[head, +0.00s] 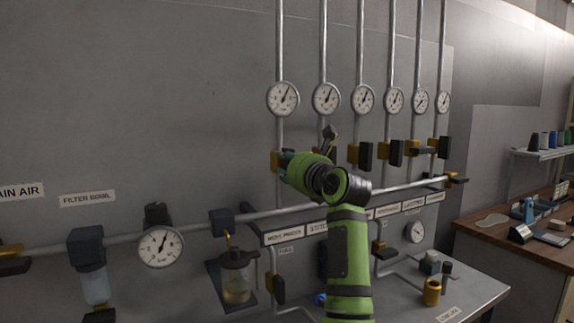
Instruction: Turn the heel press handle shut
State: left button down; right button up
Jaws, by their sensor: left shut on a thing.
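A row of brass valves with dark handles sits on the vertical pipes below the gauges. My left gripper (287,158) reaches up at the leftmost valve (276,161). It is shut on that valve's handle, which is mostly hidden behind the gripper and wrist. A dark, tilted piece (330,134) shows just above my wrist, by the second pipe; I cannot tell whether it is a handle. The third valve's dark handle (366,156) hangs in plain view. The label strip (284,235) is too small to read surely, so I cannot tell which valve is the heel press. My right gripper is not in view.
Round gauges (283,99) line the pipes above. A horizontal pipe (195,228) carries a gauge (160,247) and a filter bowl (93,284) at left. A glass jar (237,280) hangs below. A workbench (515,240) stands at right. The wall at upper left is clear.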

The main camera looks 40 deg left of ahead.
pick_arm(q)
jog(key=shift+m, duration=0.3)
jog(key=m, duration=0.2)
jog(key=m+p, duration=0.1)
jog(key=shift+w+r+m, duration=0.1)
jog(key=shift+r+m, duration=0.1)
jog(key=shift+m, duration=0.2)
jog(key=m+p, duration=0.2)
jog(key=m, duration=0.2)
jog(key=shift+w+d+m, duration=0.1)
jog(key=shift+w+m, duration=0.05)
jog(key=shift+m, duration=0.15)
jog(key=m+p, duration=0.2)
jog(key=m, duration=0.1)
jog(key=shift+w+r+m, duration=0.1)
jog(key=shift+m, duration=0.2)
jog(key=m+p, duration=0.3)
jog(key=shift+w+d, duration=0.1)
jog(key=shift+f+m+p, duration=0.2)
jog(key=shift+m+p, duration=0.35)
jog(key=shift+m, duration=0.15)
